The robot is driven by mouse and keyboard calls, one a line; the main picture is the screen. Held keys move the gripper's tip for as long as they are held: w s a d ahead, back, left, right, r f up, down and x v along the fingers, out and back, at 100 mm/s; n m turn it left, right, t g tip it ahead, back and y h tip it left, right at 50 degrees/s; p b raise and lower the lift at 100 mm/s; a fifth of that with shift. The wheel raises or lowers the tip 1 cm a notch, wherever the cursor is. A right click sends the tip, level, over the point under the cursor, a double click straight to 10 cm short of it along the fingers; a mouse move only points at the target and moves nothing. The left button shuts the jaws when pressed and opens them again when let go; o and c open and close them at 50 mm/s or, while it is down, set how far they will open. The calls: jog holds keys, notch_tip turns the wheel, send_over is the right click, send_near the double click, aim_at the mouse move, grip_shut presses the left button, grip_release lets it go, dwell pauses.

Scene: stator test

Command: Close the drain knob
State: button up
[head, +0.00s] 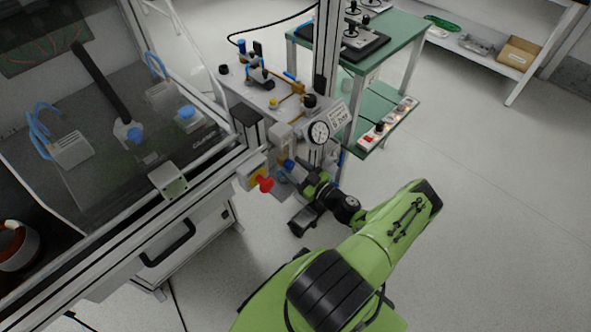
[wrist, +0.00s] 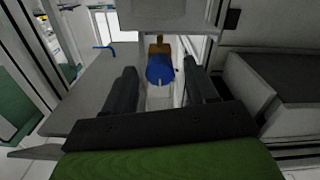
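A blue knob (wrist: 160,71) on a brass-coloured fitting shows in the middle of the wrist view, under a grey block. I take it for the drain knob. My gripper (wrist: 161,78) is open, with one dark finger on each side of the knob and a visible gap on both sides. Whether the knob lies between the fingertips or just beyond them, I cannot tell. In the head view my gripper is at the machine's corner, below the round gauge (head: 319,131). The fingertips and knob are hard to make out there.
A red knob on a yellow plate (head: 261,182) sticks out left of my gripper. A glass-fronted cabinet (head: 90,130) fills the left. A green table (head: 405,45) with a lower shelf stands behind. The floor at right is clear.

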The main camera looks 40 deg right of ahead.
jog(key=c, duration=0.9)
jog(key=shift+c, duration=0.2)
jog(key=shift+m, duration=0.3)
jog(key=m, duration=0.3)
jog(key=shift+m, duration=0.3)
jog(key=m, duration=0.4)
jog(key=shift+m, duration=0.3)
jog(key=m, duration=0.4)
jog(key=shift+m, duration=2.5)
